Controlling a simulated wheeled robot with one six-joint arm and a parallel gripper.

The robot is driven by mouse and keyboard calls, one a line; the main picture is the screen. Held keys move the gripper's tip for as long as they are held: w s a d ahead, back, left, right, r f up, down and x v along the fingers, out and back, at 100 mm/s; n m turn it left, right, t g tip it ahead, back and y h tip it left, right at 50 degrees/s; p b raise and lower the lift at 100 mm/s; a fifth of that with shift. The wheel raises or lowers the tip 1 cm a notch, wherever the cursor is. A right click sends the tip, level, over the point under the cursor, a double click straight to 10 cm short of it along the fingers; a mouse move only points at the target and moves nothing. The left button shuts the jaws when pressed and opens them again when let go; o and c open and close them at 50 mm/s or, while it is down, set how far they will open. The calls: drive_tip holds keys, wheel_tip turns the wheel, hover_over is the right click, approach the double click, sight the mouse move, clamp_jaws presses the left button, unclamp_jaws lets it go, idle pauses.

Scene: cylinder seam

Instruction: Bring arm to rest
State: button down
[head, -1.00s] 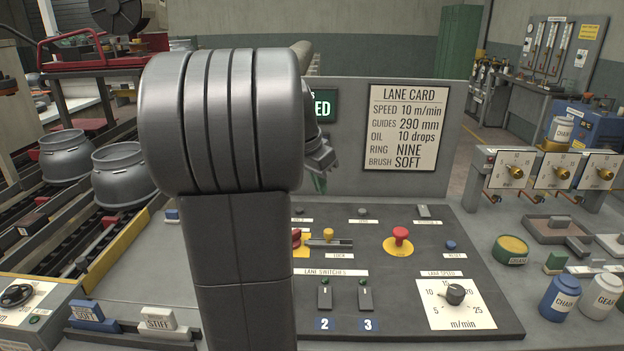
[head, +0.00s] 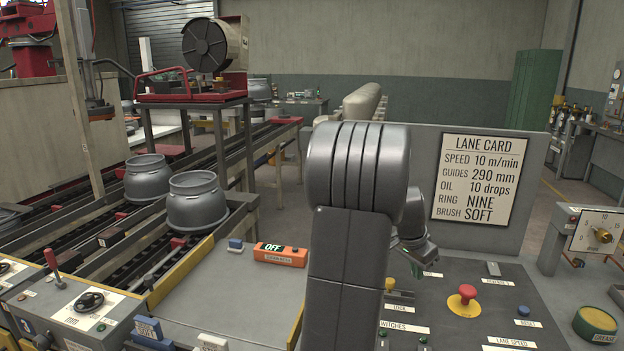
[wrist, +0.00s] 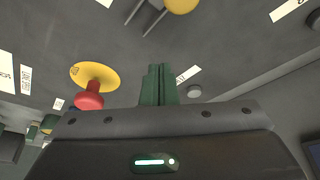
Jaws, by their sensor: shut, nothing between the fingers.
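My arm stands upright in the middle of the head view, its grey links in front of the control panel. My gripper (head: 428,268) shows only in part behind the arm, low over the panel (head: 470,338). In the wrist view my gripper (wrist: 158,85) shows its green fingers shut together with nothing between them. The red mushroom button (wrist: 88,98) on its yellow disc lies to the left of the fingers there; it also shows in the head view (head: 465,298). The fingers look apart from the button.
The lane card (head: 475,178) stands on the backboard behind the panel. An orange box marked OFF (head: 281,254) lies left of my arm. Grey cylinder collars (head: 198,203) sit on the conveyor at left. A grease tin (head: 596,322) stands at right.

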drive_tip(key=shift+w+d+v, duration=0.1)
drive_tip(key=shift+d+v, duration=0.05)
drive_tip(key=shift+v, duration=0.6)
drive_tip(key=shift+w+d+v, duration=0.1)
drive_tip(key=shift+d+v, duration=0.05)
drive_tip(key=shift+v, duration=0.65)
drive_tip(key=shift+w+d+v, duration=0.1)
drive_tip(key=shift+v, duration=0.65)
drive_tip(key=shift+r, duration=0.1)
